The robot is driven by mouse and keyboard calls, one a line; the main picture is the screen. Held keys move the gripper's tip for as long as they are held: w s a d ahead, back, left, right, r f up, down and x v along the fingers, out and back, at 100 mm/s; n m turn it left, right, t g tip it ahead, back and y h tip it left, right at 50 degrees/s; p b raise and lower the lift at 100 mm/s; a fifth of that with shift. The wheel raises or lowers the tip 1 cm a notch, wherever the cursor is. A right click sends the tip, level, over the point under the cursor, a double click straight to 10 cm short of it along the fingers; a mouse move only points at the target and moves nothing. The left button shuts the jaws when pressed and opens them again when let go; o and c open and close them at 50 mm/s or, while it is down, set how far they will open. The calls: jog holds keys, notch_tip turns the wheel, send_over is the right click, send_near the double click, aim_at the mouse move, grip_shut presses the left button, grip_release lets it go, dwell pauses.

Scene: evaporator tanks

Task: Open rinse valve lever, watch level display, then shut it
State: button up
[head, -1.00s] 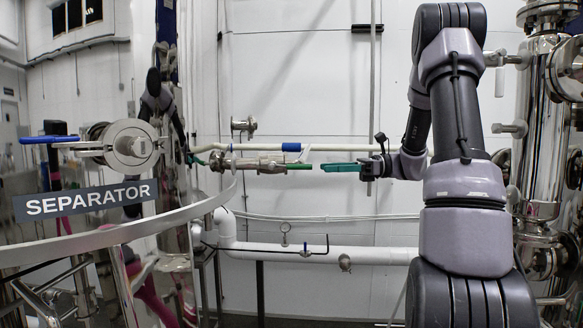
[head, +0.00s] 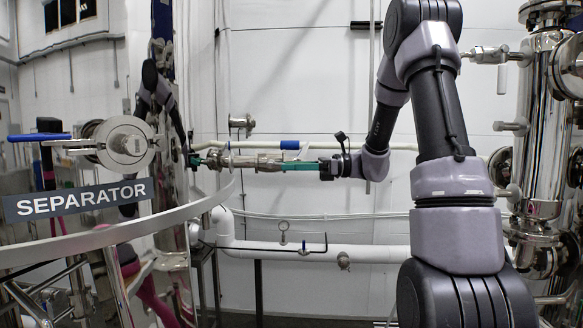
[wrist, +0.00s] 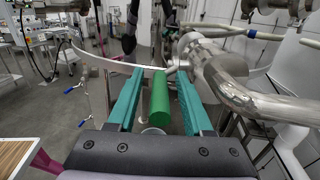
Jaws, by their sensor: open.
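A green cylindrical lever handle (wrist: 159,100) shows in the wrist view. It lies lengthwise between the two teal fingers of my gripper (wrist: 161,76), with a visible gap to the left finger and a narrower one to the right. My gripper is open around the handle and not closed on it. In the head view my gripper (head: 284,165) points left at the steel valve pipe (head: 256,162), and its fingers hide the green handle. The same steel pipework shows in the wrist view (wrist: 215,65). I cannot make out a level display.
A polished tank with a SEPARATOR sign (head: 78,199) and a curved steel rail (head: 130,230) stands at the left. A blue-handled valve (head: 40,137) sits above the sign. White pipes (head: 375,253) run along the wall. Steel columns (head: 545,130) stand at the right.

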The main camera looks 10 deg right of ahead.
grip_shut()
jog(key=shift+s+a+f, duration=0.1)
jog(key=shift+a+f, duration=0.05)
dwell(1.3)
